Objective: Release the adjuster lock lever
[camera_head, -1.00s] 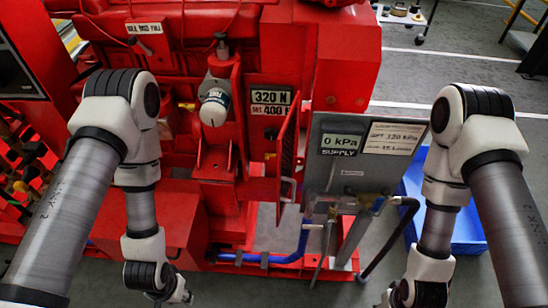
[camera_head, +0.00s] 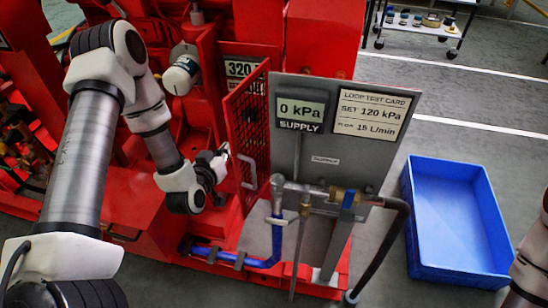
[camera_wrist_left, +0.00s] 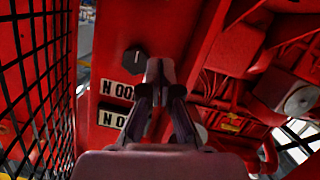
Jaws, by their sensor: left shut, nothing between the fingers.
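My left gripper (camera_head: 224,153) is in front of the red machine in the head view, just left of the open red mesh door (camera_head: 247,120). In the left wrist view its fingers (camera_wrist_left: 160,72) are shut together with nothing between them. Beyond them is a red panel with a round black knob (camera_wrist_left: 134,60) bearing a small pale mark. The fingertips overlap the panel near the knob in the picture; I cannot tell whether they touch anything. I cannot make out the adjuster lock lever for certain in either view. My right gripper is out of the picture.
White labels (camera_wrist_left: 115,91) sit on the panel, partly covered by the fingers. The mesh door (camera_wrist_left: 35,85) stands close on the left. A grey supply panel (camera_head: 323,160) with pipes stands right of the door. A blue crate (camera_head: 412,215) lies on the floor.

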